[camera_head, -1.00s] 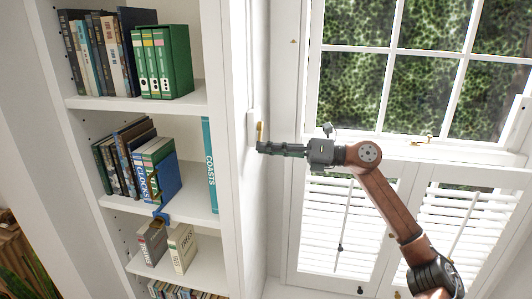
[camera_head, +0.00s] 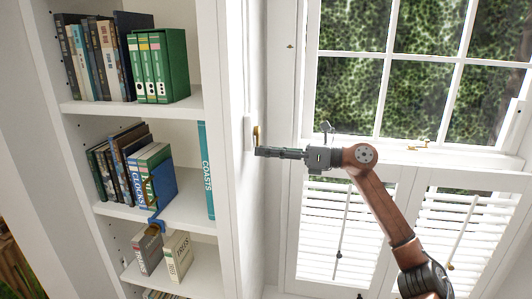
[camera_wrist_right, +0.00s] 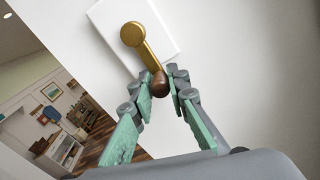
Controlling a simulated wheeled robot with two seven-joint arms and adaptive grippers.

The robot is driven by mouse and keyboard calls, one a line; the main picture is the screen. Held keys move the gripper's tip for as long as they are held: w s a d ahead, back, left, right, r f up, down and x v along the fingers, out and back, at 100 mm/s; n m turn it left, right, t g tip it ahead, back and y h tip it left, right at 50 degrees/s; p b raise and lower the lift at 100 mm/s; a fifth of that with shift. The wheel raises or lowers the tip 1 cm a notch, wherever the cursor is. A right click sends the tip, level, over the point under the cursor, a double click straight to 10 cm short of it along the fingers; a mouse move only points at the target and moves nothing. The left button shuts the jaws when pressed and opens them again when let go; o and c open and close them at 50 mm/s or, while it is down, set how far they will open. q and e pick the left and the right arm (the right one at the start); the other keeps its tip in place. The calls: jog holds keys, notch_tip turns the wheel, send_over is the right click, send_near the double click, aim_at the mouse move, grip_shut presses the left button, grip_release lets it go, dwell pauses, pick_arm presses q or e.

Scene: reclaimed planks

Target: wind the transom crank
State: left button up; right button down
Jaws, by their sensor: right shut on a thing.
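The transom crank (camera_wrist_right: 148,52) is a brass arm with a round brass hub and a dark brown knob (camera_wrist_right: 160,84) at its lower end. It is mounted on a white plate (camera_wrist_right: 105,22) on the wall, and it also shows edge-on in the head view (camera_head: 256,135), beside the bookcase. My right gripper (camera_wrist_right: 160,92) is shut on the brown knob, with the green-padded fingers on either side of it. In the head view my right gripper (camera_head: 262,152) reaches left to the crank's lower end. My left gripper is not in view.
A white bookcase (camera_head: 225,190) with books stands at the left, close to the crank. A blue bookend (camera_head: 160,220) sticks out at a shelf edge. A window with shutters (camera_head: 340,225) lies behind my right arm. A brass latch (camera_head: 420,142) sits on its sill.

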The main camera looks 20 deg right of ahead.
jog(key=shift+d+r, duration=0.15)
jog(key=shift+d, duration=0.05)
jog(key=c, duration=2.2)
grip_release()
jog(key=shift+w, duration=0.1)
jog(key=shift+c, duration=0.2)
jog(key=o, duration=0.4)
jog(key=shift+w, duration=0.1)
jog(key=shift+c, duration=0.2)
jog(key=v, duration=1.2)
